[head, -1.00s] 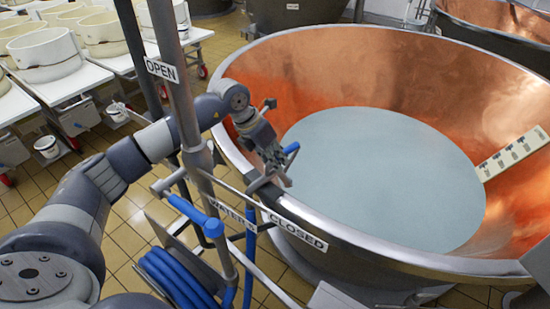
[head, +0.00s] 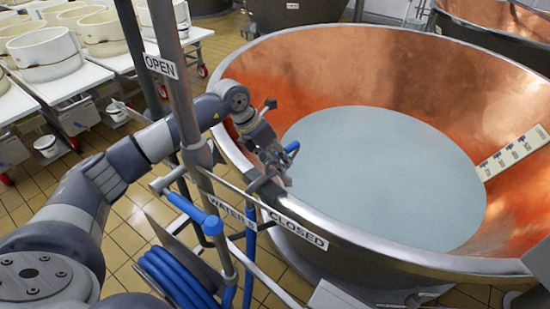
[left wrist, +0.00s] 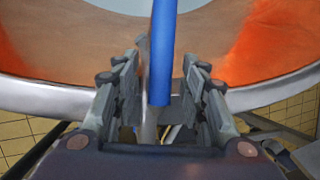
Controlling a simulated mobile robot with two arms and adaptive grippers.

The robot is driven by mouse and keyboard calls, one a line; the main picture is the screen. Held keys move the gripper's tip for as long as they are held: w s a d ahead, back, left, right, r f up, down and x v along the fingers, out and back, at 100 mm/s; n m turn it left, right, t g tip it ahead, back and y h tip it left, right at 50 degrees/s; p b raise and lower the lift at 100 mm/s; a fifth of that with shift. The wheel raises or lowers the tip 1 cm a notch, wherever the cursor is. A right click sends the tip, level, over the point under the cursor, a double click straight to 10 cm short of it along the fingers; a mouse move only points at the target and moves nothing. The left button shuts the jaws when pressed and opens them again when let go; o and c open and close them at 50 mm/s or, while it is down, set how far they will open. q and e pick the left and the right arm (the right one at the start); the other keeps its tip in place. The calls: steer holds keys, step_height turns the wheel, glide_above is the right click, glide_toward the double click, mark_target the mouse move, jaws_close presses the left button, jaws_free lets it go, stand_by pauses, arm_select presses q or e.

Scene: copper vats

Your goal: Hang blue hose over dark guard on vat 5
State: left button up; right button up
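My left gripper (head: 278,165) is over the near left rim of the copper vat (head: 400,75). A short blue hose piece (head: 292,147) shows at its fingers. In the left wrist view the blue hose (left wrist: 161,50) runs down between the two fingers (left wrist: 160,95), which stand apart with space beside it. Whether a finger touches it is hard to tell. A dark bracket (head: 262,183), possibly the guard, sits at the rim just below the gripper. More blue hose hangs coiled (head: 175,280) at the lower left. My right gripper is out of view.
A metal post with an OPEN label (head: 161,68) and a pipe with a CLOSED label (head: 298,231) stand close to my left arm. A blue-handled lever (head: 195,214) is below. White tables (head: 60,90) with moulds are at upper left.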

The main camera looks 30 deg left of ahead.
arm_select(q)
steer(key=v, duration=1.2)
